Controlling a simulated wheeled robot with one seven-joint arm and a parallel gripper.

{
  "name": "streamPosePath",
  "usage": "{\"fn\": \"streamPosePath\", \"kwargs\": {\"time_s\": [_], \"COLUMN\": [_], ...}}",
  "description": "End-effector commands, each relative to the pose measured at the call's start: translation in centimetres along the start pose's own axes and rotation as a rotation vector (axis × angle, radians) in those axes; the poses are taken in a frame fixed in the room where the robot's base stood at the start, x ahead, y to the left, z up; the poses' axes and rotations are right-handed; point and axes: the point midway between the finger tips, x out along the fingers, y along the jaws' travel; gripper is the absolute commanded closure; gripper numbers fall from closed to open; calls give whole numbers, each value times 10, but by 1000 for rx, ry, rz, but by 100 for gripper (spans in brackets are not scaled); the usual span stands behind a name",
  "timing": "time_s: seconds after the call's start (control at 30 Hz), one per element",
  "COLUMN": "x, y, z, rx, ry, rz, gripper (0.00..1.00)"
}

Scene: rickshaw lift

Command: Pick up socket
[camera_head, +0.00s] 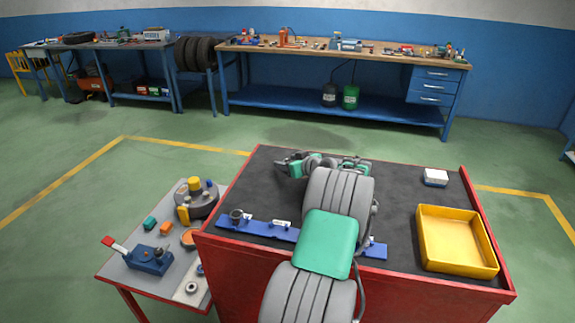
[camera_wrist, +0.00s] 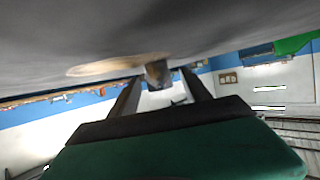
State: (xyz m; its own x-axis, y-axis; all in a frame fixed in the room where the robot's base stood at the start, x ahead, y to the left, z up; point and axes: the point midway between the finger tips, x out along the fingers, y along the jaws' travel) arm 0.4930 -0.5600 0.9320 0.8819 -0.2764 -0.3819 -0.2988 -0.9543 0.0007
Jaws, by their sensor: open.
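A blue rail (camera_head: 258,230) lies along the near edge of the red cart's dark top. A dark, round socket (camera_head: 236,215) stands at its left end, with lighter small pieces farther right; my arm covers part of the rail. In the wrist view, my gripper (camera_wrist: 161,78) is open, its two dark fingers apart. A small brownish-grey piece (camera_wrist: 158,72) shows at or just beyond the fingertips; I cannot tell whether it is a socket or whether it touches them.
A yellow tray (camera_head: 457,266) and a small white-and-blue box (camera_head: 435,177) are on the cart's right side. A low side table (camera_head: 172,270) at left holds a blue vise-like tool (camera_head: 150,260) and small parts. Workbenches line the back wall; green floor lies between.

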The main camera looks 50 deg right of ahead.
Motion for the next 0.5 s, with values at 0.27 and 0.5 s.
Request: {"fn": "streamPosePath", "kwargs": {"time_s": [0.27, 0.5], "x": [0, 0], "y": [0, 0], "z": [0, 0], "rx": [0, 0], "ry": [-1, -1], "rz": [0, -1], "gripper": [60, 80]}}
